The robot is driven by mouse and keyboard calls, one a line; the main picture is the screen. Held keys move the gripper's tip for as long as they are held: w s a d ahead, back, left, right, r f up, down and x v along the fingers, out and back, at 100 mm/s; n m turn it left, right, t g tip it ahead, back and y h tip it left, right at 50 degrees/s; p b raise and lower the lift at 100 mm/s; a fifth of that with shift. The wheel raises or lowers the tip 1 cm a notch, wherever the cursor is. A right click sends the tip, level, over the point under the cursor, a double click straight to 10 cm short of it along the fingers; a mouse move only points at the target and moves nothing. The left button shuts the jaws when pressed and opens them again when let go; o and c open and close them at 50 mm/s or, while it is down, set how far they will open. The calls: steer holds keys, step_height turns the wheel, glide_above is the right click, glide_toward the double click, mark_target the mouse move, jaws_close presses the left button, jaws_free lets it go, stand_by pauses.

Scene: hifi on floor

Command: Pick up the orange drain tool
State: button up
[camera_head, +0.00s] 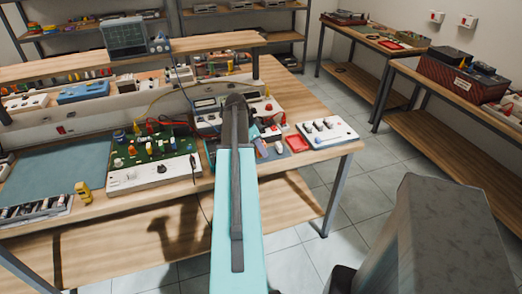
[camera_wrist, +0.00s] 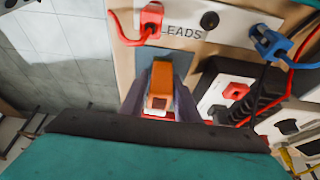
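In the wrist view, an orange piece (camera_wrist: 160,82), which looks like the orange drain tool, lies between the two dark fingers of my gripper (camera_wrist: 161,98). The fingers flank it closely on the left and right. I cannot tell whether they touch it or whether it is lifted. A bit of red and white shows just below it. In the head view, my teal arm reaches over the workbench (camera_head: 130,212) and hides the spot in front of it. I cannot make out the tool or my fingertips there.
In the wrist view, a panel marked LEADS (camera_wrist: 190,30) has a red plug (camera_wrist: 151,18) and a blue plug (camera_wrist: 270,42) with wires close by. In the head view, a green circuit board (camera_head: 155,148) and a red tray (camera_head: 302,142) lie on the bench. Open tiled floor (camera_head: 370,180) is at right.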

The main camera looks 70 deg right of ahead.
steer(key=c, duration=0.6)
steer(key=shift+r, duration=0.2)
steer(key=shift+r+b, duration=0.65)
steer(key=shift+r, duration=0.7)
steer(key=shift+s+a+r, duration=0.15)
steer(key=shift+s+r, duration=0.05)
steer(key=s+a+b, duration=0.1)
steer(key=s+a, duration=0.2)
steer(key=s, duration=0.1)
steer(key=s+a+r+b, duration=0.1)
steer(key=s+a, duration=0.2)
steer(key=s, duration=0.1)
steer(key=s+a+b, duration=0.1)
steer(key=s+a, duration=0.2)
steer(key=s, duration=0.1)
steer(key=shift+s+r, duration=0.25)
steer(key=shift+s, duration=0.05)
